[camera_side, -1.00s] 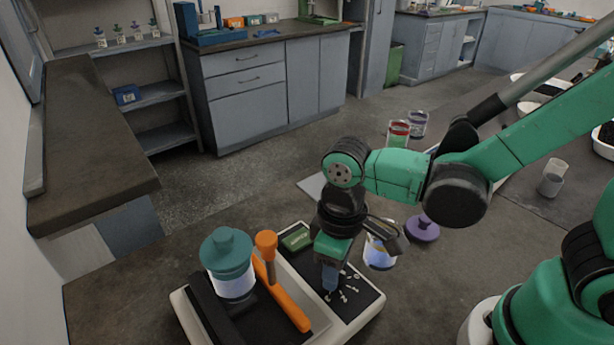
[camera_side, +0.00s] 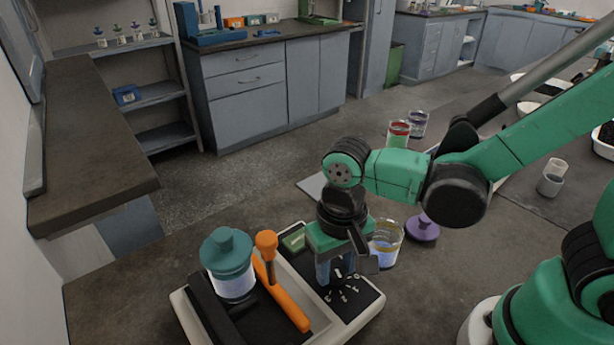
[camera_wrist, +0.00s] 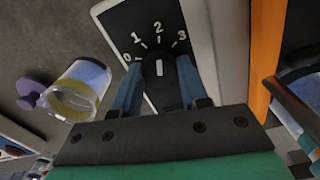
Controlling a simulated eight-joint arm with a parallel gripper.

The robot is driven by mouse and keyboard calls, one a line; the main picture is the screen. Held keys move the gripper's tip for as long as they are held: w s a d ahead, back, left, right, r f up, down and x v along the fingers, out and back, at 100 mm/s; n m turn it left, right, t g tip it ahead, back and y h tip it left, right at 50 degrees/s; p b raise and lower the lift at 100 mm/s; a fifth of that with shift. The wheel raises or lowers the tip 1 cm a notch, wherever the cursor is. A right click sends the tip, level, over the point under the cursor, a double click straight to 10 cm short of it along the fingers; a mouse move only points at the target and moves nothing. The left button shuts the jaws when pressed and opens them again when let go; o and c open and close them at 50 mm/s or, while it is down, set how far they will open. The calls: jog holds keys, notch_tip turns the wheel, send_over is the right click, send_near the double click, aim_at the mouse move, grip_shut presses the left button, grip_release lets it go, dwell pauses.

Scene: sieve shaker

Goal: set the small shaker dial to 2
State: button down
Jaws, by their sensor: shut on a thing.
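The sieve shaker (camera_side: 371,304) stands on the bench at the lower middle of the side view, its black dial panel on the right. The small dial (camera_wrist: 158,75) is a black knob with a white line, ringed by the numbers 0 to 3 in the wrist view. My gripper (camera_wrist: 157,84) points down over the panel, its blue fingers shut on the knob from both sides; it also shows in the side view (camera_side: 333,278). The knob's white line points roughly at the 2. In the side view the fingers hide the knob.
A teal-lidded jar (camera_side: 229,265) and an orange clamp lever (camera_side: 284,300) stand on the shaker left of my gripper. A clear beaker (camera_side: 386,245) and a purple lidded piece (camera_side: 422,229) are close by on the right.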

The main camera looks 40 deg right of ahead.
aim_at(336, 268)
dwell(0.4)
jog(key=shift+c, duration=2.3)
grip_release()
jog(key=shift+r, duration=2.8)
jog(key=w+d+r+n+t, duration=0.2)
jog(key=d+t, duration=0.5)
jog(key=d, duration=0.4)
jog(key=shift+w+r, duration=0.6)
